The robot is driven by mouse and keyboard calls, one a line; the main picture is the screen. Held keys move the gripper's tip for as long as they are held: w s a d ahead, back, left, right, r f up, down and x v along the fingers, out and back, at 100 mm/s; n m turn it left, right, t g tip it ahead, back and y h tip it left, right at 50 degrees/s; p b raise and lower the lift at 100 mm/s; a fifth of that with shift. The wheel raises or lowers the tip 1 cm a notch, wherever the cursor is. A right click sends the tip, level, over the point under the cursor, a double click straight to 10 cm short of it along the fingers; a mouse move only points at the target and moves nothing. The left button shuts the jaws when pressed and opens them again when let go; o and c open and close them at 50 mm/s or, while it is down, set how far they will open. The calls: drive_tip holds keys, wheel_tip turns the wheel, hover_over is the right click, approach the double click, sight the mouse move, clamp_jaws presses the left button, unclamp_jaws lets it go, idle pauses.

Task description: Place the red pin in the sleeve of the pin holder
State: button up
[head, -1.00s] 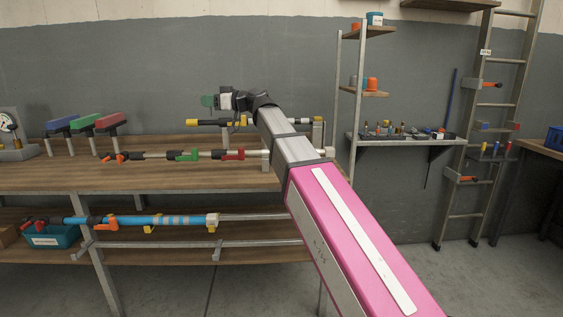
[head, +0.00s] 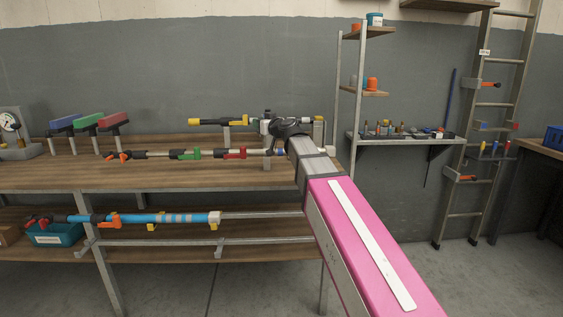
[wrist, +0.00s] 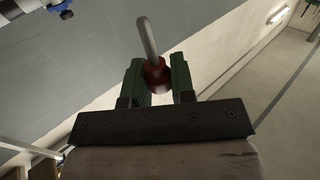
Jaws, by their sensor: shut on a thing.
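In the wrist view my gripper (wrist: 158,80) has its green fingers shut on the red pin (wrist: 157,72). The pin's red end sits between the fingers, and its grey bent or rounded shank rises beyond them, clear of other things. In the head view my wrist hides the fingers and the pin, in front of the back of the workbench. I cannot identify the pin holder or its sleeve for certain.
The workbench (head: 215,178) carries poles with coloured clamps and three brush-like blocks (head: 88,122). A lower shelf holds a blue hose pole (head: 160,219) and a teal bin (head: 55,236). A tall shelf post (head: 335,110) stands just right of my arm. The floor at right is open.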

drive_tip(key=w+d+f+m+t+h, duration=0.1)
drive_tip(key=d+h, duration=0.3)
drive_tip(key=d, duration=0.5)
drive_tip(key=d+f+m+t+h, duration=0.2)
drive_tip(key=d+f+m+h, duration=0.1)
drive_tip(key=d, duration=0.6)
drive_tip(key=w+d+f+m+t+h, duration=0.1)
drive_tip(key=d+m+h, duration=0.3)
drive_tip(key=d, duration=0.5)
drive_tip(key=shift+w+d+f+h, duration=0.2)
drive_tip(key=shift+w+f+h, duration=0.1)
drive_tip(key=shift+f+h, duration=0.1)
